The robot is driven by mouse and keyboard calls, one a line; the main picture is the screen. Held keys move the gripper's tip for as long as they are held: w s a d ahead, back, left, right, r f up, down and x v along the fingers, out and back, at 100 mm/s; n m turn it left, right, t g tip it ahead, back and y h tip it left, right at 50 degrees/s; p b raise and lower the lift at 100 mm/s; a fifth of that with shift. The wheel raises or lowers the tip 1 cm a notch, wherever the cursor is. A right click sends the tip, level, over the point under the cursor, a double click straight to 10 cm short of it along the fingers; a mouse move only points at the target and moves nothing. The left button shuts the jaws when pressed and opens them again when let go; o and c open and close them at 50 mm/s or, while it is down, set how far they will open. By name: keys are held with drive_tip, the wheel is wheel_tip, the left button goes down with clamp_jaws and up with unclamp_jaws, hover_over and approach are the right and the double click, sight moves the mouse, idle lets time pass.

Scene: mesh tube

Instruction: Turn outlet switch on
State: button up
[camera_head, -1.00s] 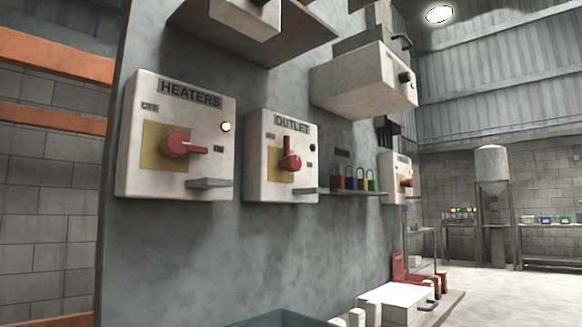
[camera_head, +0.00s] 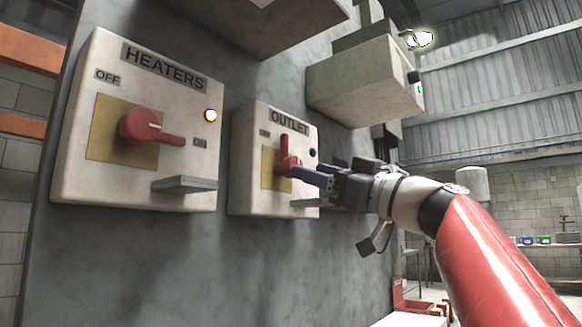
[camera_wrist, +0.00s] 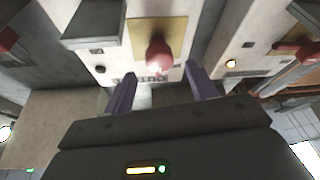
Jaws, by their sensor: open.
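The outlet box (camera_head: 245,185) is white with a yellow plate and a red rotary switch (camera_head: 285,147). The switch handle points up, and the small lamp (camera_head: 312,153) beside it is dark. My gripper (camera_head: 300,172) reaches in from the right, its purple fingers close to the switch's lower right. In the wrist view, which is upside down, my gripper (camera_wrist: 162,73) is open, with the red switch (camera_wrist: 158,50) between and just beyond the fingertips. Contact cannot be told.
The heaters box (camera_head: 75,170) is left of the outlet box; its handle points to ON and its lamp (camera_head: 211,115) glows. A grey ledge (camera_head: 185,184) juts out below its switch. A box (camera_head: 350,90) overhangs at upper right.

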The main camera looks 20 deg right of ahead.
drive_tip(key=p+x, duration=0.1)
drive_tip(key=x, duration=0.4)
drive_tip(key=c, duration=1)
